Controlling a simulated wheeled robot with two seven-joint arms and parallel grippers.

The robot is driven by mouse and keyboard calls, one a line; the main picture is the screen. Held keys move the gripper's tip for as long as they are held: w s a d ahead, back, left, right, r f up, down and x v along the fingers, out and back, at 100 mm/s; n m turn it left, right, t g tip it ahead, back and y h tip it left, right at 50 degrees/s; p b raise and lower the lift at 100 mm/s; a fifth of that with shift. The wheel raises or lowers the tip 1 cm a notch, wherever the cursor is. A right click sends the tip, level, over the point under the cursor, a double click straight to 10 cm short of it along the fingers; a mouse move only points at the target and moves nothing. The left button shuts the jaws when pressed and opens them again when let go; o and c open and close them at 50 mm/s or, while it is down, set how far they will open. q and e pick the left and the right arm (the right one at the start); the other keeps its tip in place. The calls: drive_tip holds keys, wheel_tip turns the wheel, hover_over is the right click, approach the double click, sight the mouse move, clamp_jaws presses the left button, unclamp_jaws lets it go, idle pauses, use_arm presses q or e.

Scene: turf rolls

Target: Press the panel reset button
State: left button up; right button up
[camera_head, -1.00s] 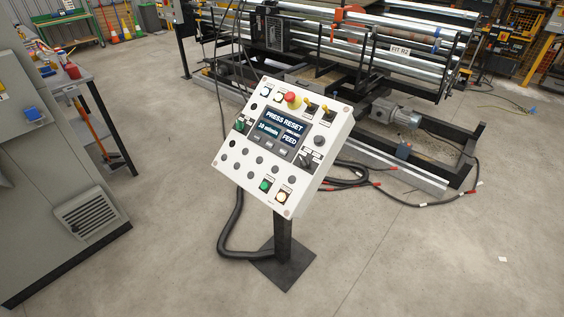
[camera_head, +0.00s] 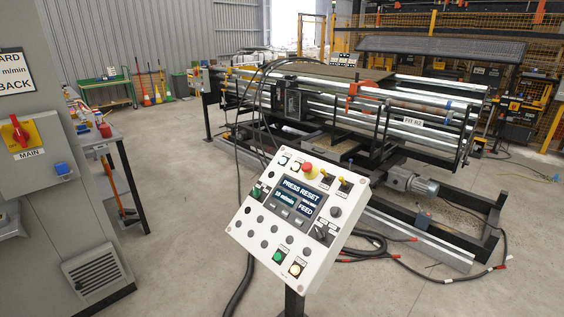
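A white control panel (camera_head: 240,226), tilted in the picture, stands on a dark post (camera_head: 294,302). Its screen (camera_head: 296,200) reads "PRESS RESET", a speed in m/min and "FEED". A red mushroom button (camera_head: 308,167) is near its top edge. A green button (camera_head: 278,257) and a pale, lit-looking button (camera_head: 296,269) are near its bottom edge. The labels are too small to read, so I cannot tell which is the reset button. Neither of my grippers is in view, and nothing touches the panel.
A roller machine (camera_head: 390,130) with a motor (camera_head: 410,183) stands behind the panel. Black cables (camera_head: 400,258) lie on the floor to the right. A grey cabinet (camera_head: 50,235) and a side table (camera_head: 100,138) are at left. The floor on both sides of the panel is mostly clear.

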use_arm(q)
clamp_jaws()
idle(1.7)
